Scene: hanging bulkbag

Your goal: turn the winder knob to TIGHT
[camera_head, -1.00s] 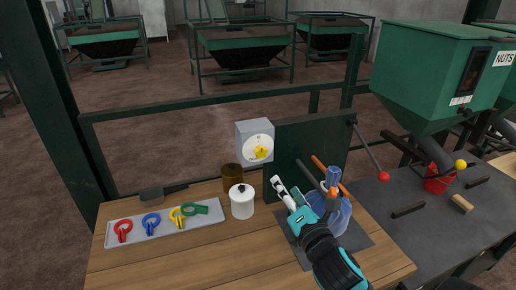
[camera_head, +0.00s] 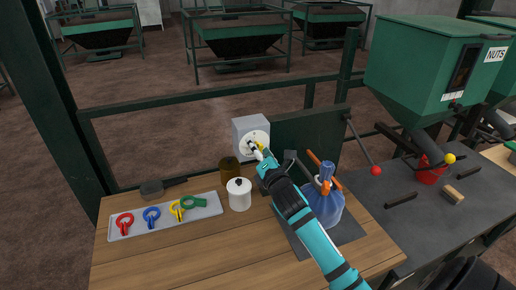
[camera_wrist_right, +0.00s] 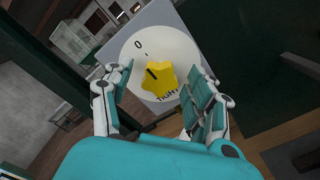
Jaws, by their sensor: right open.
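The yellow winder knob (camera_wrist_right: 160,77) sits on a round white dial (camera_wrist_right: 150,45) on the front of a grey box (camera_head: 243,125). In the right wrist view the dial carries a 0 and, near its lower edge, a word that reads like TIGHT. A dark mark on the knob points toward the upper left, near the 0 side. My right gripper (camera_wrist_right: 163,98) is open, its fingers on either side of the knob; I cannot tell if they touch it. In the head view the right gripper (camera_head: 256,147) partly covers the knob and dial. My left gripper is not in view.
A dark green panel (camera_head: 315,138) stands right of the box. A white lidded jar (camera_head: 239,195), a brown jar (camera_head: 229,170) and a tray (camera_head: 130,229) of coloured clips are on the wooden table. A blue bag with an orange clamp (camera_head: 325,205) stands near my arm.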

